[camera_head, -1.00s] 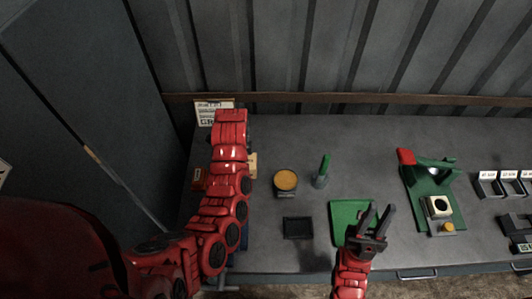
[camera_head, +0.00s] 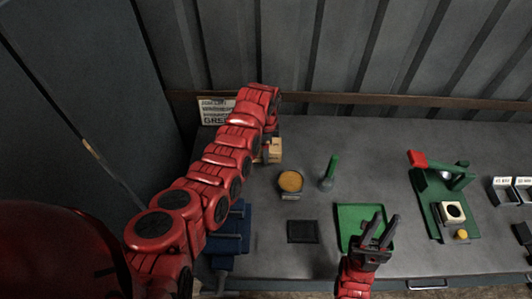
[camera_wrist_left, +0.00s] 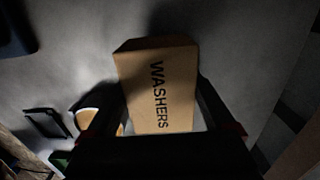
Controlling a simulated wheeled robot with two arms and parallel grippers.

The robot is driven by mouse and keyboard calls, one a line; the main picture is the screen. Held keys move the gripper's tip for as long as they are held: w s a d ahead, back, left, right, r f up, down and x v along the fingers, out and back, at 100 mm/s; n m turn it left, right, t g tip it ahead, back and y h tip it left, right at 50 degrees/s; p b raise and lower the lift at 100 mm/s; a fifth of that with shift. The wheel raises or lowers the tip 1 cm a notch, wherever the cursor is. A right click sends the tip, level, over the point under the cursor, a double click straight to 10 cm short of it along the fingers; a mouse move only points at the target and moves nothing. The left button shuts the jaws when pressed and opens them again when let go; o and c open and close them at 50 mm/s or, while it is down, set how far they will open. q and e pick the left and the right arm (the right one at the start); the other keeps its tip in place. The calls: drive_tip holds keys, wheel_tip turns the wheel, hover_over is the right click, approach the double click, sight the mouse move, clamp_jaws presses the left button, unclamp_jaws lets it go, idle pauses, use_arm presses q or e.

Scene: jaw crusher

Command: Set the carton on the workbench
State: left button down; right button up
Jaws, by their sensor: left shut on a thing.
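The carton (camera_wrist_left: 160,85) is a brown box lettered WASHERS. In the left wrist view it sits between the two dark fingers of my left gripper (camera_wrist_left: 160,108), which is shut on it. In the head view part of the carton (camera_head: 273,151) shows to the right of my left arm, over the back left of the grey workbench (camera_head: 380,145). My arm hides the rest of it and the left fingers there. I cannot tell whether the carton touches the bench top. My right gripper (camera_head: 385,226) is open and empty over the green tray (camera_head: 350,216).
A round tin with an orange top (camera_head: 290,182) stands close in front of the carton, with a green-handled tool (camera_head: 329,172) to its right. A black tray (camera_head: 303,231) lies in front. A blue vise-like thing (camera_head: 232,240) is below my left arm. The green crusher (camera_head: 440,195) stands right.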

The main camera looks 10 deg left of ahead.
use_arm(q)
drive_tip(key=shift+s+f+p, duration=0.15)
drive_tip(key=shift+f+p, duration=0.2)
drive_tip(key=shift+f, duration=1.05)
drive_tip(key=shift+f, duration=0.15)
unclamp_jaws()
